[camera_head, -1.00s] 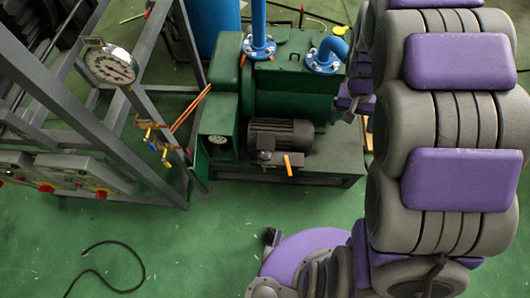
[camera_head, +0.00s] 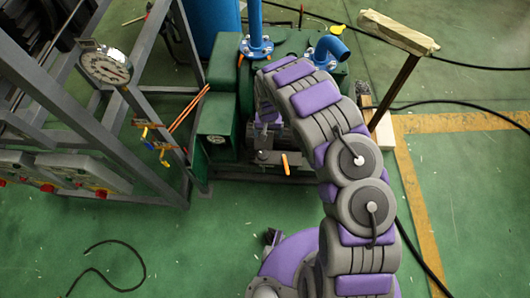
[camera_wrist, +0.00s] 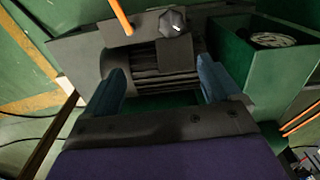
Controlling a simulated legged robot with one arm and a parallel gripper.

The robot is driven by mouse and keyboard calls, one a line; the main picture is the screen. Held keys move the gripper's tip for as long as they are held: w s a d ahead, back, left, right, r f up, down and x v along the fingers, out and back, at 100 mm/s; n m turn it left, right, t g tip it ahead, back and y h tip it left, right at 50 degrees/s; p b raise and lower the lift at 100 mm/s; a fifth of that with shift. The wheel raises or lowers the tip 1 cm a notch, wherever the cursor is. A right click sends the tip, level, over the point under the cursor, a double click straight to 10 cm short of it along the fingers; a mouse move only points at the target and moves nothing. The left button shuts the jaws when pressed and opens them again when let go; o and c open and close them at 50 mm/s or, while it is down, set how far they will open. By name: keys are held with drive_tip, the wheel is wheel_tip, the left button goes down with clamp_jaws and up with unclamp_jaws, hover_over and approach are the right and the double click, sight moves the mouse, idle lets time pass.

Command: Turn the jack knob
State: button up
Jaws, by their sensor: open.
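A dark faceted knob (camera_wrist: 172,22), the likeliest jack knob, sits at the top of the wrist view, just beyond a ribbed dark motor (camera_wrist: 160,62). My gripper (camera_wrist: 162,66) is open, with its two blue-grey fingers apart on either side of the motor's near part. Nothing is seen held between them. The knob is beyond the fingertips, apart from them. An orange lever (camera_wrist: 121,17) is left of the knob; it also shows in the head view (camera_head: 285,164). In the head view my arm covers much of the motor, and the fingers cannot be made out.
The green pump (camera_head: 218,122) carries blue flanged pipes (camera_head: 256,28). A grey frame (camera_head: 98,130) with a gauge (camera_head: 106,67) stands left. A post with a pale wooden top (camera_head: 398,32) stands right. A black cable (camera_head: 112,270) lies on the open green floor at lower left.

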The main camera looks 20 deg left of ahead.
drive_tip(key=a+f, duration=0.4)
drive_tip(key=b, duration=0.3)
hover_over(263, 154)
drive_tip(key=f, duration=0.7)
drive_tip(key=shift+d+f, duration=0.35)
drive_tip(key=shift+f, duration=0.05)
drive_tip(key=f, duration=0.2)
drive_tip(key=a+f, duration=0.1)
drive_tip(key=f+b, duration=0.1)
drive_tip(key=f, duration=0.1)
drive_tip(key=shift+a+f, duration=0.25)
drive_tip(key=shift+f, duration=0.5)
drive_tip(key=shift+d+f, duration=0.2)
drive_tip(key=shift+f, duration=0.1)
drive_tip(key=shift+d+f, duration=0.1)
drive_tip(key=shift+d, duration=0.3)
drive_tip(key=shift+a, duration=0.2)
